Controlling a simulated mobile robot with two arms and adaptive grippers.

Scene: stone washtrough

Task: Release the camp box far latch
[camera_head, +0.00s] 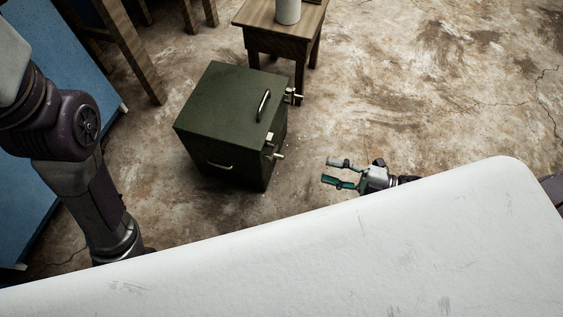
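The camp box (222,117) is a dark green box standing on the floor at the centre left. It has a light handle on its top and another on its near side. The far latch (293,96) is a pale metal fitting at the upper right edge of the box, and the near latch (273,153) is a similar one lower down. Both stick out to the right. My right gripper (325,171) is right of the near latch and below the far latch in the picture. Its fingers are apart, empty, and point left, clear of the box. My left gripper is hidden.
A small wooden table (262,42) with a pale cylinder (288,11) on it stands just behind the box. A blue panel (40,215) and wooden legs (133,50) are at the left. The stained floor (430,95) right of the box is free.

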